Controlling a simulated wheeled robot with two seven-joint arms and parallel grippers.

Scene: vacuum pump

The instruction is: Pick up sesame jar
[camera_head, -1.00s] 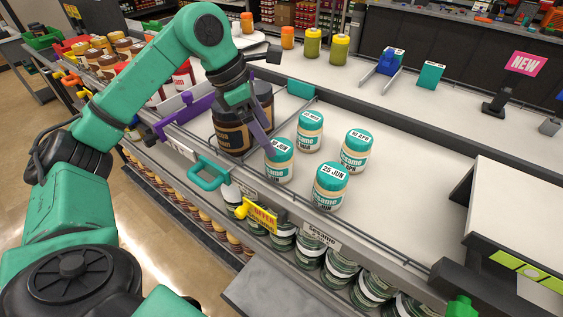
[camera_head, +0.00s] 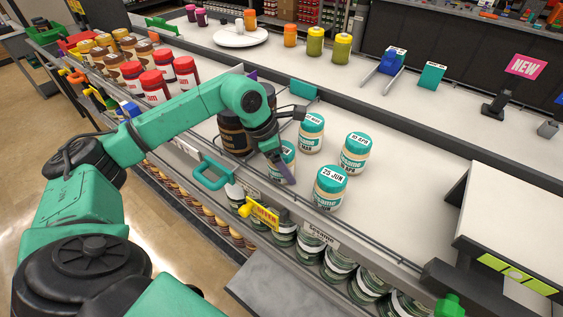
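Several sesame jars with teal lids and white date labels stand upright on the white shelf top: a back jar (camera_head: 311,140), a right jar (camera_head: 353,158), a front jar marked 25 JUN (camera_head: 328,193) and a left jar (camera_head: 290,152). My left gripper (camera_head: 281,170) is lowered at the left jar. One purple finger crosses the front of that jar and covers much of it and its label. The other finger is hidden, so I cannot tell whether the gripper is closed on it. My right gripper is not in view.
Large dark brown jars (camera_head: 232,135) stand just left of the gripper, partly behind my arm. Red-lidded jars (camera_head: 164,68) stand farther left. The shelf right of the sesame jars is clear.

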